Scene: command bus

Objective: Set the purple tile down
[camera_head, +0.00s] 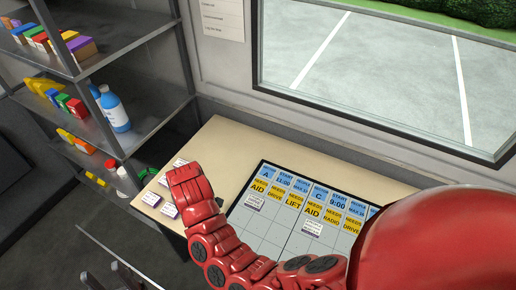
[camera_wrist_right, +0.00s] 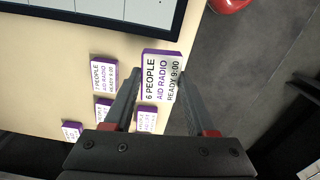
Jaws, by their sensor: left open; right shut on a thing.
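In the right wrist view a white-faced tile with purple edges (camera_wrist_right: 162,80) reads "6 PEOPLE AID RADIO READY 9:00". My right gripper (camera_wrist_right: 160,74) is shut on it, one finger on each side. Whether it touches the table is hard to tell. In the head view my red arm hides this gripper and tile. The board (camera_head: 262,238) lies on the table with blue and yellow header cards. Two white tiles sit on it, one under the A columns (camera_head: 254,201) and one under the C columns (camera_head: 312,228). My left gripper (camera_head: 122,270) is open and empty at the bottom left, off the table.
Other purple-edged tiles lie beside the held one, such as one (camera_wrist_right: 104,75) to its left and one (camera_wrist_right: 147,120) below it. The table (camera_head: 228,146) is bare behind the board. A shelf unit (camera_head: 150,122) with bottles and boxes stands at the left. A window is behind.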

